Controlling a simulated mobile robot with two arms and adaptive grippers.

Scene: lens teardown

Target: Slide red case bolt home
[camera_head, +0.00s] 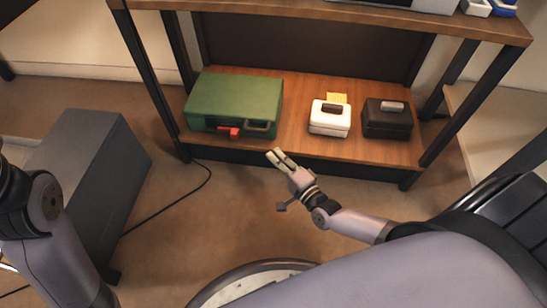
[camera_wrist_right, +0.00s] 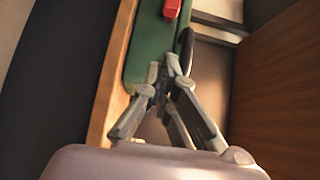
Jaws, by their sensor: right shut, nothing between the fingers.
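A green case (camera_head: 236,98) lies on the lower wooden shelf, at its left end. A red bolt (camera_head: 229,132) sits on the case's front side, left of its dark handle (camera_head: 259,127). In the right wrist view the red bolt (camera_wrist_right: 171,8) shows at the top edge, on the green case (camera_wrist_right: 150,45). My right gripper (camera_head: 275,155) is in front of the shelf, right of and nearer than the bolt. Its fingers (camera_wrist_right: 165,62) are shut and empty, and I cannot tell whether they touch the case. My left arm shows at the left, but its gripper is out of view.
A white box (camera_head: 329,121) and a black box (camera_head: 386,124) stand on the same shelf (camera_head: 295,140) to the right. Dark posts (camera_head: 153,82) frame the shelf. A grey cabinet (camera_head: 85,165) stands at the left, and a black cable (camera_head: 165,207) lies on the floor.

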